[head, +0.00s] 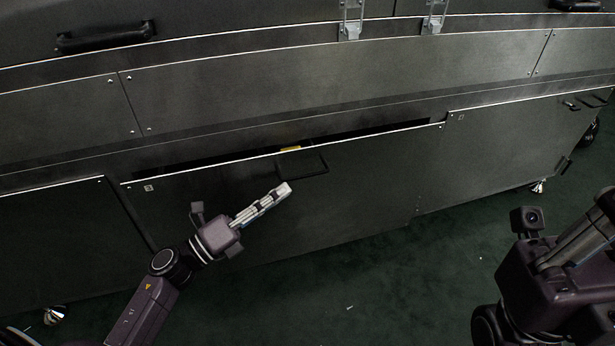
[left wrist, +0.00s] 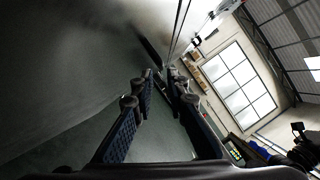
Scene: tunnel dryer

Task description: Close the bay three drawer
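The bay three drawer (head: 370,185) is the wide dark metal front in the middle of the head view, marked with a small label at its upper left. Its top edge stands out from the cabinet, with a dark gap behind it. Its dark handle (head: 302,166) is near the top middle. My left gripper (head: 284,189) is in front of the drawer, just below and left of the handle; contact cannot be told. In the left wrist view its two fingers (left wrist: 160,85) are apart with nothing between them.
Neighbouring panels flank the drawer: one at left (head: 55,235) and one at right (head: 520,145). Upper panels with latches (head: 350,25) and a handle (head: 105,37) are above. Open green floor (head: 400,290) lies in front. Casters (head: 537,187) show under the cabinet.

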